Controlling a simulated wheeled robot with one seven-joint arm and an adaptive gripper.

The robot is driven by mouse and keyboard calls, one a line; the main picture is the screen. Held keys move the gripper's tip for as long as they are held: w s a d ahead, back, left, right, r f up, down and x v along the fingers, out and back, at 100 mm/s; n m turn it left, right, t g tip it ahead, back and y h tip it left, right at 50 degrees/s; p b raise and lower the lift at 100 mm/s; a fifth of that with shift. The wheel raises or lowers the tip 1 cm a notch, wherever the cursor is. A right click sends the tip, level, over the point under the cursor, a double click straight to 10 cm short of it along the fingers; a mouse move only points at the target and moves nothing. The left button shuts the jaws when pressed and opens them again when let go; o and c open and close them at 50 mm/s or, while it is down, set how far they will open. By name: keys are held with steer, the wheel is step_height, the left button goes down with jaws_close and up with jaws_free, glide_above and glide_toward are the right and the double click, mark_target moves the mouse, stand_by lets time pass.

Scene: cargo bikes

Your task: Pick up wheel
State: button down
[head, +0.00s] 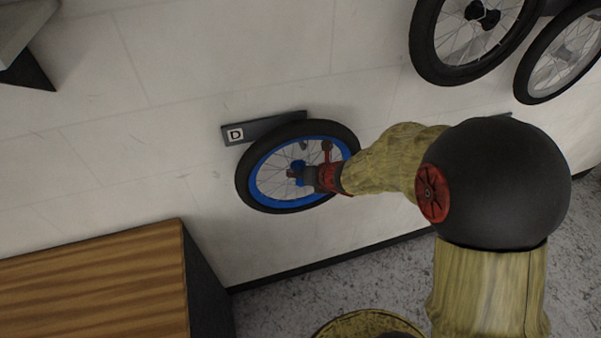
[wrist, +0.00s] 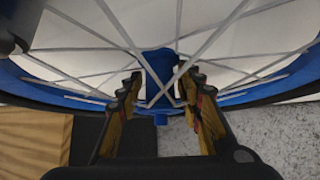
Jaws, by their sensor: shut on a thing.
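The wheel (head: 258,193) has a black tyre, a blue rim and a blue hub. In the head view it is upright against the pale wall, by a dark bracket marked "D" (head: 262,127). My gripper (head: 298,173) reaches in from the right to the middle of the wheel and is shut on its hub. In the wrist view the blue hub (wrist: 160,68) sits between the two fingers of my gripper (wrist: 162,88), with pale spokes crossing in front. The far side of the hub is hidden. I cannot tell whether the wheel still touches the bracket.
Two more wheels (head: 440,70) (head: 530,85) are on the wall at the upper right. A wooden-topped bench (head: 95,285) stands at the lower left. A grey ledge (head: 22,30) is at the upper left. Speckled grey floor (head: 290,290) shows below the wall.

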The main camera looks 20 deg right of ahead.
mark_target(299, 166)
steer(key=shift+w+r, duration=0.1)
steer(key=shift+r, duration=0.05)
steer(key=shift+r, duration=0.1)
steer(key=shift+r, duration=0.3)
step_height(299, 166, up, 2)
steer(key=shift+r+p, duration=0.1)
steer(key=shift+p, duration=0.55)
steer(key=s+r+p, duration=0.5)
steer(key=s+r, duration=0.5)
steer(key=s, duration=0.4)
steer(key=shift+a, duration=0.35)
